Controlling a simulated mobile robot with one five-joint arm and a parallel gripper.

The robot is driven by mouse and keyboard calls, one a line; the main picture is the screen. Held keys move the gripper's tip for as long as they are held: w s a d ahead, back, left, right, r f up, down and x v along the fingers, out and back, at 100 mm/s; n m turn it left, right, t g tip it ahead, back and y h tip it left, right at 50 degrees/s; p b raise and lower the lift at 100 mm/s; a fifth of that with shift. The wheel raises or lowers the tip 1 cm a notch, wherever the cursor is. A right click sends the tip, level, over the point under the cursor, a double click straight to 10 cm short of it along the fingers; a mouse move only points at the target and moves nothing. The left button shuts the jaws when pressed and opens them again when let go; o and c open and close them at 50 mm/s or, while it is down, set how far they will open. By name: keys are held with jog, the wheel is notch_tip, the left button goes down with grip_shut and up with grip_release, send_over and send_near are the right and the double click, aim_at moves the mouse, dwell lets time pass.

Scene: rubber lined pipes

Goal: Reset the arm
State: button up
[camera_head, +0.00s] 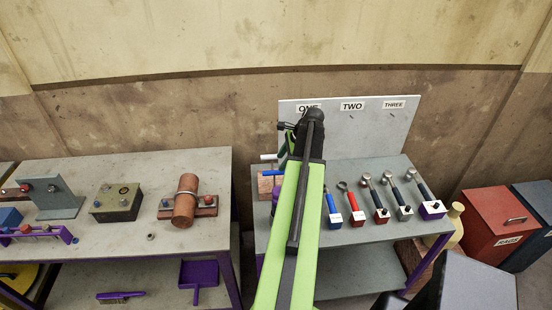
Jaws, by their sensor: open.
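My green and black arm reaches up the middle of the view, in front of the right-hand bench. My gripper (284,140) is at its far end, left of the wrist, and stands open. It is small in the picture and partly hidden behind my arm, and I see nothing held in it. It is in front of the grey back board (345,135), above the left side of the right-hand bench (385,233).
Several tools (381,214) in coloured holders stand on the right-hand bench. The left bench (130,228) holds a brown cylinder (186,200) and a box with a button (116,202). A red bin labelled RAGS (497,222) stands at right. A gap separates the benches.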

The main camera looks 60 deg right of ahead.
jog(key=p+v, duration=0.2)
jog(key=v, duration=0.3)
jog(key=shift+p, duration=0.35)
jog(key=shift+f, duration=0.1)
